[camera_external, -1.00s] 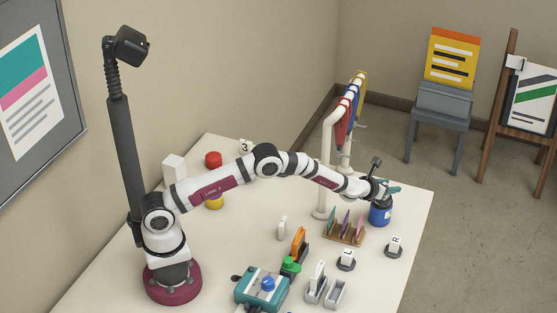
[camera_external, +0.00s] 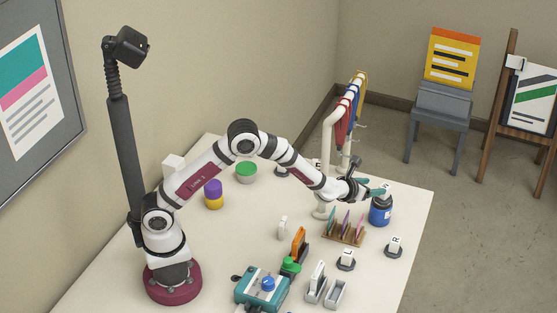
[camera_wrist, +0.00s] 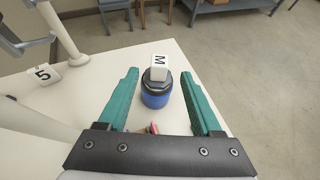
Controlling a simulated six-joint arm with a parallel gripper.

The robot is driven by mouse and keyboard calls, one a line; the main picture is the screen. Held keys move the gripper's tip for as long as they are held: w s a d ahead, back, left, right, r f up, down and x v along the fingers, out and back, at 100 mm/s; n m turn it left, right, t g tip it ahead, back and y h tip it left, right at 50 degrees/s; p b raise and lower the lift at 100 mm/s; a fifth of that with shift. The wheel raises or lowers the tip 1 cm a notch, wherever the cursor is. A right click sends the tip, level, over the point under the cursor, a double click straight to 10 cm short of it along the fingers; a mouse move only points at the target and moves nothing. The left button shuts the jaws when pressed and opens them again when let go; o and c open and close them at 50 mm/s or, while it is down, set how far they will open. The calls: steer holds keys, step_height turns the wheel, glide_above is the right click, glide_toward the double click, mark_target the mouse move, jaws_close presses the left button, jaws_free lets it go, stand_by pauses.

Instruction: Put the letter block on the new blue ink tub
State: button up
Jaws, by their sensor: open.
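A white block marked M (camera_wrist: 159,66) rests on the dark top of a blue ink tub (camera_wrist: 155,98) in the wrist view. In the external view the tub (camera_external: 380,214) stands upright near the table's right edge, with the white block (camera_external: 386,187) on top. My gripper (camera_external: 374,190) is open, just left of the tub top. In the wrist view its two teal fingers are spread wide, and the block and tub stand apart from them, beyond the palm.
A wooden rack (camera_external: 344,238) with coloured cards stands left of the tub. A white pole stand with hanging coloured items (camera_external: 343,130) is behind. A block marked 5 (camera_wrist: 42,75) lies left. A teal machine (camera_external: 262,287) is nearer.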

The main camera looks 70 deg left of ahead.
steer(key=s+d+r+m+g+h, duration=0.1)
steer(key=s+d+r+m+h, duration=0.3)
steer(key=m, duration=0.4)
steer(key=s+d+r+m+g+h, duration=0.1)
steer(key=s+d+r+m+h, duration=0.15)
steer(key=s+m, duration=0.5)
steer(key=s+r+m+g, duration=0.2)
steer(key=s+m+g, duration=0.1)
steer(key=s+m, duration=0.75)
steer(key=s+a+f+m+g+y, duration=0.1)
steer(key=s+a+m, duration=0.4)
steer(key=s+m, duration=0.5)
steer(key=s+a+f+m+g+y, duration=0.1)
steer(key=s+a+m+g+y, duration=0.2)
steer(key=s+m, duration=0.6)
steer(key=s+a+g, duration=0.2)
steer(key=s+a, duration=0.1)
steer(key=s, duration=0.4)
steer(key=shift+a+f+m+g, duration=0.15)
steer(key=shift+f+m+g, duration=0.15)
steer(key=shift+m+g, duration=0.1)
